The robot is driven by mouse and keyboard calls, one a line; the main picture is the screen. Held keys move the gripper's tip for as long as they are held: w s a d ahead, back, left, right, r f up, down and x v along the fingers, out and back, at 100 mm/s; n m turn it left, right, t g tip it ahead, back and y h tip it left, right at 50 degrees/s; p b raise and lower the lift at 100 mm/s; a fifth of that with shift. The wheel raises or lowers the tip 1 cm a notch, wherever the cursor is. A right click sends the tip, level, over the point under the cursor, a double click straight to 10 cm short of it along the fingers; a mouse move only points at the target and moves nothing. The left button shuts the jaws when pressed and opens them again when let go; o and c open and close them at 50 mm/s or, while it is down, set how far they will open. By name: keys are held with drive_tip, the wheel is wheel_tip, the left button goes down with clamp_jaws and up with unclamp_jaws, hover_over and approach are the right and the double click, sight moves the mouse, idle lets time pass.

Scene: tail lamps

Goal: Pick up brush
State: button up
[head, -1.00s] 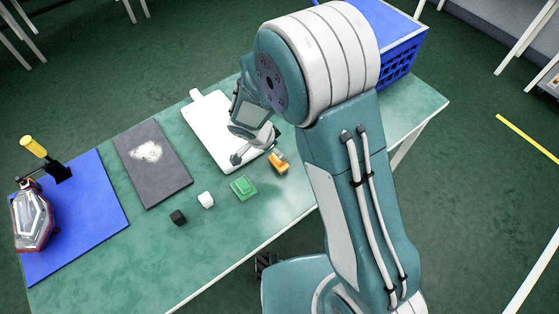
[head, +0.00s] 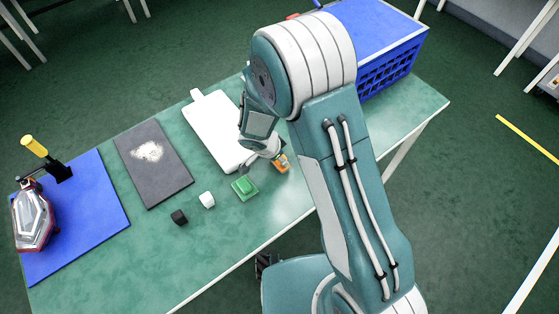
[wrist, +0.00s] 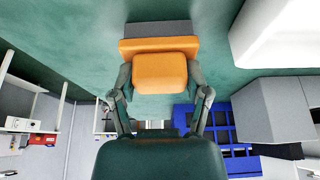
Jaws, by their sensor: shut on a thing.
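The brush (head: 282,163) has an orange handle and sits on the green table, right of the green block. It also shows large in the wrist view (wrist: 160,70), with its orange grip between the fingers and a grey strip beyond. My gripper (wrist: 160,84) is shut on the brush's orange grip, one finger on each side. In the head view my gripper (head: 264,156) reaches down to the brush, and its fingertips are partly hidden there. I cannot tell whether the brush is off the table.
A green block (head: 244,187), a white cube (head: 207,200) and a black cube (head: 179,217) stand nearby. A white board (head: 216,126) lies behind them. A grey plate (head: 152,180) and a blue mat (head: 88,225) with a lamp (head: 33,218) are left. A blue crate (head: 395,70) is back right.

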wheel_tip(320, 180, up, 28)
idle(0.6)
